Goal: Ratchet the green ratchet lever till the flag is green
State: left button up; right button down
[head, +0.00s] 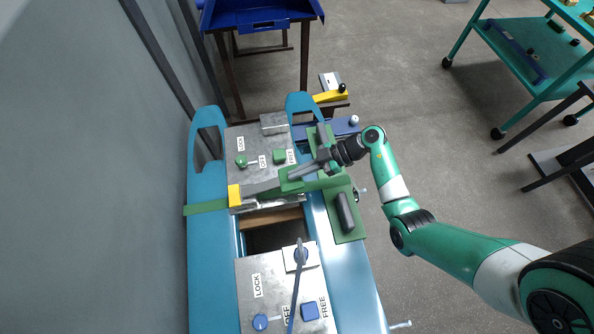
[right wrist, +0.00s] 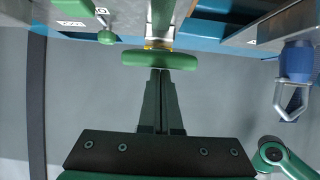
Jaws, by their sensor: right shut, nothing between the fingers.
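The green lever's crossbar handle (right wrist: 160,60) lies just ahead of my right fingertips in the right wrist view, with its green stem (right wrist: 163,18) running away from me. In the head view green lever parts (head: 291,185) show beside my right gripper (head: 292,178), partly hidden by it. My right gripper is shut and empty; its fingers (right wrist: 160,78) point at the handle, and I cannot tell whether they touch it. A yellow block (head: 235,195) sits at the left edge of the upper panel; I cannot tell whether it is the flag. My left gripper is not in view.
The upper metal panel (head: 262,137) has a green knob (head: 241,162) and a green button (head: 280,156). The lower panel (head: 252,285) has a blue knob (head: 260,322) and a blue lever (head: 295,290). A dark opening separates them. A wall (head: 90,170) stands close on the left.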

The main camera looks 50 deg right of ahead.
jog(key=f+b, duration=0.1)
jog(key=f, duration=0.1)
jog(key=f+t+y+b, duration=0.1)
jog(key=s+d+f+y+b, duration=0.1)
jog(key=f+b, duration=0.1)
jog(key=shift+d+f+t, duration=0.1)
jog(key=shift+f+t, duration=0.2)
jog(key=shift+t, duration=0.1)
jog(key=shift+f, duration=0.45)
jog(key=shift+r, duration=0.15)
notch_tip(320, 180, up, 5)
jog(key=p, duration=0.6)
jog(key=s+d, duration=0.7)
jog(key=shift+d+r, duration=0.15)
jog(key=shift+d, duration=0.25)
jog(key=shift+w, duration=0.1)
